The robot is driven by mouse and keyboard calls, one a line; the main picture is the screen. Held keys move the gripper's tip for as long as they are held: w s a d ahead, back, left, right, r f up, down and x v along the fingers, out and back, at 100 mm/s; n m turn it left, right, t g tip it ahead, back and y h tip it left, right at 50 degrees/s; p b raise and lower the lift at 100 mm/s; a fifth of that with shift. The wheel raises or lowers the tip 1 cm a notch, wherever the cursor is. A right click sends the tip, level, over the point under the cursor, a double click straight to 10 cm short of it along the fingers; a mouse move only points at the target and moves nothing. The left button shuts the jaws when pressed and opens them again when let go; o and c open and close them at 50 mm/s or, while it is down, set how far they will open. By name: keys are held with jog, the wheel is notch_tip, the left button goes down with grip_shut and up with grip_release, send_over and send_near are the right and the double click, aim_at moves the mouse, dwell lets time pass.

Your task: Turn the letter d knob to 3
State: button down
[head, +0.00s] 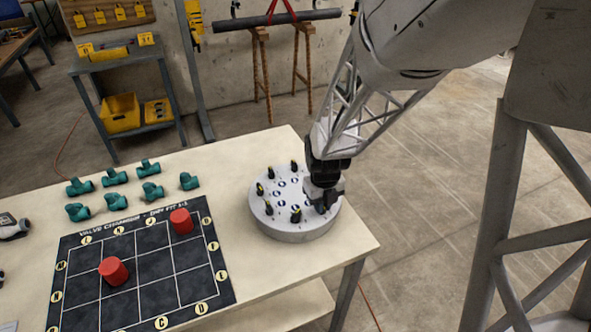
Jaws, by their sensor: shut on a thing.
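A round light-grey panel (290,234) lies on the table and carries several black knobs in a ring. One knob (296,215) stands near the panel's front edge, left of my gripper. Another knob (260,188) is on its left side. My gripper (322,207) points down over the panel's right side, shut on a knob that its fingers mostly hide. Dark round marks lie in the panel's middle, too small to read. I cannot read which knob is the letter d, nor the held knob's setting.
A black gridded board (137,262) with lettered yellow discs holds two red cylinders (114,271) (181,221). Several teal pipe fittings (115,177) lie behind it on the table. The table's right edge (352,262) is close to the panel.

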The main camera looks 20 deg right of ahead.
jog(key=c, duration=1.2)
grip_release()
jog(key=shift+o, duration=0.2)
jog(key=shift+r, duration=0.15)
jog(key=shift+r, duration=3.8)
jog(key=s+a+r+m+t, duration=0.1)
jog(key=s+a+r+m, duration=0.5)
jog(key=m, duration=1.2)
jog(key=s+a+r+m+t, duration=0.1)
jog(key=s+a+r+m, duration=0.5)
jog(key=m, duration=1.2)
jog(key=shift+s+r+t, duration=0.3)
jog(key=shift+s+r, duration=0.85)
jog(key=shift+r, duration=0.55)
